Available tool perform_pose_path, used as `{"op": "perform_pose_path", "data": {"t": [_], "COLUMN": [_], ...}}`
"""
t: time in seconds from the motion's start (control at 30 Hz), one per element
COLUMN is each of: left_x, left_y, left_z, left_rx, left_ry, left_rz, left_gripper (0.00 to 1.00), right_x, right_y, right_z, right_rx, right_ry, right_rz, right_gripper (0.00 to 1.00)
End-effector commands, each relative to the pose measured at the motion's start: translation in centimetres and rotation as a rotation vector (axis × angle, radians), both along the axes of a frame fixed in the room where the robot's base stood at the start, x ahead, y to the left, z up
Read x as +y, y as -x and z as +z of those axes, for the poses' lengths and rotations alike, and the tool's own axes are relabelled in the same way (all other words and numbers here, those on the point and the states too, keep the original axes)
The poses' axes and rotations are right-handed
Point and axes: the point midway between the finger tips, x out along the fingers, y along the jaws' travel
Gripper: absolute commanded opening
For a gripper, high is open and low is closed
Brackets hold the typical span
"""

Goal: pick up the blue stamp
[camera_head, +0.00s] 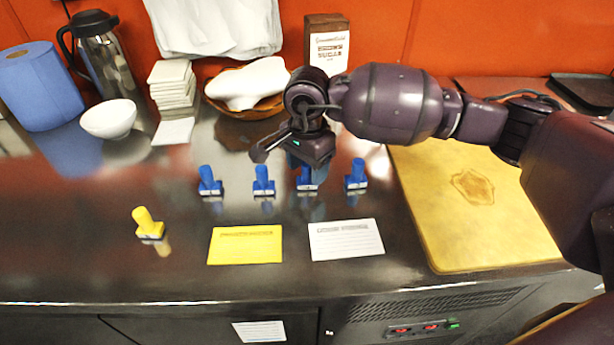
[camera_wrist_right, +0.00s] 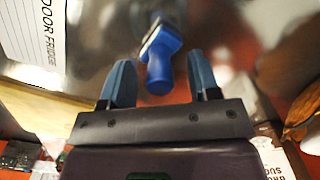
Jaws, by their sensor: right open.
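Several blue stamps stand upright in a row on the dark counter. From left to right they are the first blue stamp (camera_head: 209,181), the second blue stamp (camera_head: 263,181), the third blue stamp (camera_head: 307,184) and the rightmost blue stamp (camera_head: 356,175). My right gripper (camera_head: 306,168) is above the third one and hides its upper part. In the wrist view a blue stamp (camera_wrist_right: 159,66) shows between the open blue fingers of my right gripper (camera_wrist_right: 160,58), with gaps on both sides. My left gripper is not in view.
A yellow stamp (camera_head: 148,223), a yellow card (camera_head: 245,245) and a white card (camera_head: 346,239) lie nearer the front edge. A cutting board (camera_head: 480,225) is at right. A bowl (camera_head: 108,119), jug (camera_head: 103,60), basket (camera_head: 225,104) and brown box (camera_head: 327,43) stand behind.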

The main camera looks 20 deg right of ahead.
Motion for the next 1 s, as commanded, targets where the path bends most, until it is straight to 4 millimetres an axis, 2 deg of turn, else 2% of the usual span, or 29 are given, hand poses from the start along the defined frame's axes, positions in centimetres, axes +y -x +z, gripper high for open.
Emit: {"op": "perform_pose_path", "data": {"t": [0.07, 0.4, 0.43, 0.77, 0.87, 1.0], "left_x": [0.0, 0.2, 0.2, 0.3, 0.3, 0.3], "left_y": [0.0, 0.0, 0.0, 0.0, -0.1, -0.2], "left_z": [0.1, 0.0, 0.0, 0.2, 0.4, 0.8], "left_rx": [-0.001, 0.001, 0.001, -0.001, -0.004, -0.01], "left_ry": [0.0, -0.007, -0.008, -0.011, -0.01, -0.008], "left_rz": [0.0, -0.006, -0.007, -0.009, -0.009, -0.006], "left_gripper": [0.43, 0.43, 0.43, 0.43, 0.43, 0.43], "right_x": [0.0, 0.0, 0.0, 0.0, 0.0, 0.0], "right_y": [0.0, 0.0, 0.0, 0.0, -0.1, -0.1], "right_z": [0.1, 0.1, 0.1, 0.8, 2.1, 5.1], "right_rx": [-0.001, -0.001, -0.001, -0.003, -0.006, -0.009], "right_ry": [0.0, 0.0, 0.0, 0.0, -0.001, 0.0], "right_rz": [0.0, 0.0, 0.0, 0.0, 0.001, 0.001], "right_gripper": [0.56, 0.05, 0.03, 0.02, 0.02, 0.02]}}
